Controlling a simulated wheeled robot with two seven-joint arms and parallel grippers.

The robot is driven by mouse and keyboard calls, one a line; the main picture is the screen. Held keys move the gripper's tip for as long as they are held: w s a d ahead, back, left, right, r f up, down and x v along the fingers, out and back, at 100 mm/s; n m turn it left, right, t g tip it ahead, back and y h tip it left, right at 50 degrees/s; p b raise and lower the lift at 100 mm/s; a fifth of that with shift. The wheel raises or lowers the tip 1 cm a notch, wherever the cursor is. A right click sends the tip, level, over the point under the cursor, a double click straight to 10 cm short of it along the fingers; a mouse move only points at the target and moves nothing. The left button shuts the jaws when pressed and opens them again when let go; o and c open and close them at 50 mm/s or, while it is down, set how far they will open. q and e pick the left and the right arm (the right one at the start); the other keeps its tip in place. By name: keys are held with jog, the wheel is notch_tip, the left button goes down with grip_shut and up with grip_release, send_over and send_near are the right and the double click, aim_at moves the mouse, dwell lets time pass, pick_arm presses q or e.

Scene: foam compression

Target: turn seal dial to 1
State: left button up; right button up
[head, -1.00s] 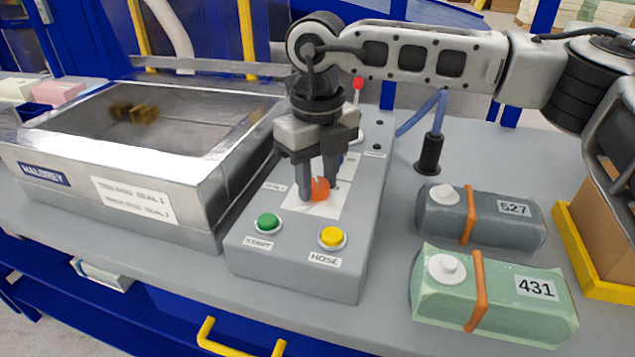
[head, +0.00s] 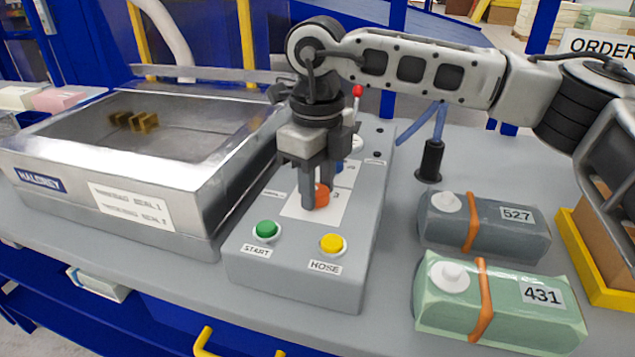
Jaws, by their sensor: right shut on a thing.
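The seal dial (head: 322,195) is an orange-red knob on the grey sloped control panel (head: 290,275). My right gripper (head: 315,197) points down from above and is shut on the dial. Its fingers cover part of the dial and of the white scale plate (head: 328,215) around it. A "3" shows on the plate at the right of the dial; the dial's pointer and the other marks are hidden or too small to read. My left gripper does not show.
A green START button (head: 266,230) and a yellow HOSE button (head: 332,243) sit in front of the dial. A metal chamber (head: 120,185) stands left. Wrapped packs, 527 (head: 490,228) and 431 (head: 505,300), lie right. A black hose nozzle (head: 429,160) stands behind them.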

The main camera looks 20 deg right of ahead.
aim_at(318, 190)
jog(key=o, duration=1)
notch_tip(318, 190, up, 16)
